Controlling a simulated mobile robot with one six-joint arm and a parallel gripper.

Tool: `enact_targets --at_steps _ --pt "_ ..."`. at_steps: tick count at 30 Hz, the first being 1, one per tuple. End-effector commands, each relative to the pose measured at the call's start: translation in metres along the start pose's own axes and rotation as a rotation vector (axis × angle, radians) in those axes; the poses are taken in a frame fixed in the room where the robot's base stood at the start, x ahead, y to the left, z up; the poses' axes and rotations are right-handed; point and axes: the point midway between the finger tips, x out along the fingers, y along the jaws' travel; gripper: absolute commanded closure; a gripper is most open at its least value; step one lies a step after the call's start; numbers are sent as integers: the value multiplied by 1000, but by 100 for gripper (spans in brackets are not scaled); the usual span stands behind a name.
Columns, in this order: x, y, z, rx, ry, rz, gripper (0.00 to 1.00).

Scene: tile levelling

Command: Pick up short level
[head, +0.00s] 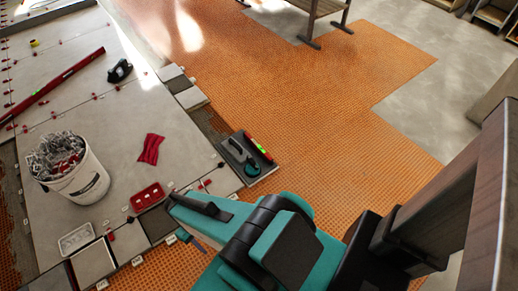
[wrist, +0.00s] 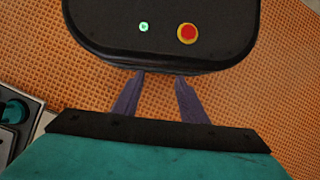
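The short level (head: 258,148), red with a bright green part, lies along the right side of a dark grey tray (head: 250,181) on the orange floor matting. In the wrist view only a corner of what looks like this tray (wrist: 38,127) shows at the left edge, and I cannot make out the level there. My gripper (wrist: 160,97) has its two purple-grey fingers apart, with only orange matting between them. It is empty and away from the level. In the head view my teal arm hides most of the gripper.
A teal-handled tool (head: 238,152) lies beside the level on the tray. A long red level (head: 52,90) lies on the tiles at left. A white bucket of clips (head: 88,185), a red cloth (head: 150,149) and a red tray (head: 147,196) stand nearby. Orange matting right of the tray is clear.

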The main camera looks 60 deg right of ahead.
Motion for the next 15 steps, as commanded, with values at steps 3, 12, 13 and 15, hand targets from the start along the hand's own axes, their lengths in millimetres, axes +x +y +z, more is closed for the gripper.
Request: enact_targets --at_steps 3,12,13,15 --pt "13 5 -37 13 40 -36 61" --pt "26 65 -121 44 166 -117 61" --pt "27 73 -129 47 180 -123 61" --pt "28 91 -146 56 212 -136 61"
